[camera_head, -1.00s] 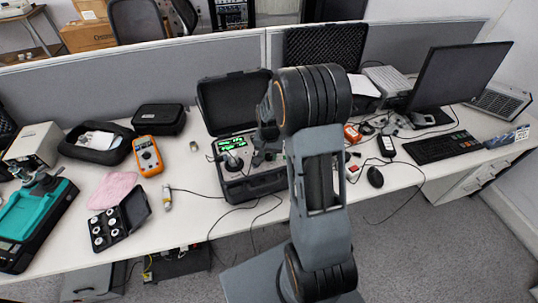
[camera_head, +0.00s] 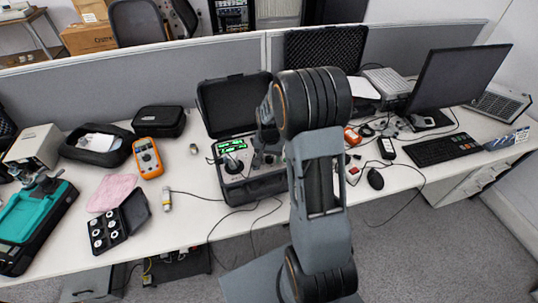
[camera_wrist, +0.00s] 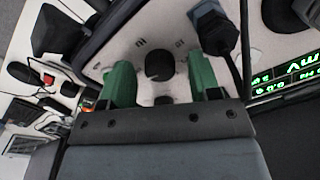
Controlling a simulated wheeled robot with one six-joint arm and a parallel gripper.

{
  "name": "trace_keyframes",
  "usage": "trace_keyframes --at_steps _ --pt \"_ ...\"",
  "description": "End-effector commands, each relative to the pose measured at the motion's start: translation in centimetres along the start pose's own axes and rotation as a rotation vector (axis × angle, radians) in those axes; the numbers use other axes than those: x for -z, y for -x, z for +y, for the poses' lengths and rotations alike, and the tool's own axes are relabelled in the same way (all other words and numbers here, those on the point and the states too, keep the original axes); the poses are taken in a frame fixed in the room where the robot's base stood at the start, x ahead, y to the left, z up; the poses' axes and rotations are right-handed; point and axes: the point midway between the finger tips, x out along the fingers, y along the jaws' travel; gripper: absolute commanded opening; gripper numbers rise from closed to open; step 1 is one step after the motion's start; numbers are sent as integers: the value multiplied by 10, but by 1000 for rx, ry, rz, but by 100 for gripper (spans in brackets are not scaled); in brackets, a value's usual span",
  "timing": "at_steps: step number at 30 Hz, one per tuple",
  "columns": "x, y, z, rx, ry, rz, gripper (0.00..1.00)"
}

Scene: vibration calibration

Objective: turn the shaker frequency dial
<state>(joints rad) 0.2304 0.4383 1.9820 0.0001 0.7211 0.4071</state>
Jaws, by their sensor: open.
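The shaker unit (camera_head: 257,188) sits in an open black case on the desk, with a light panel and a lit green display (camera_head: 232,145). In the wrist view a round dark dial (camera_wrist: 160,66) stands on the panel between the two green fingers of my gripper (camera_wrist: 158,68). The fingers are apart, with a visible gap on each side of the dial. I cannot tell how deep the tips reach around it. In the head view my gripper is over the panel's right part, and my arm partly hides the case and dial.
A dark plug with a cable (camera_wrist: 212,28) stands close to the right finger. The raised case lid (camera_head: 233,105) is behind the panel. A yellow multimeter (camera_head: 148,157) and a small black case of round parts (camera_head: 118,222) lie to the left. A keyboard (camera_head: 443,149) lies right.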

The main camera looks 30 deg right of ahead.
Motion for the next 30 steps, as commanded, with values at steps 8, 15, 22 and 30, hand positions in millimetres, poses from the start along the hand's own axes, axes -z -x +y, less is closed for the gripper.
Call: trace_keyframes --at_steps 8,15,22,30 --pt "1 28 0 2 0 5 57" --pt "1 78 0 2 0 6 57" --pt "0 116 0 1 0 3 57" --pt "0 136 0 1 0 1 57"
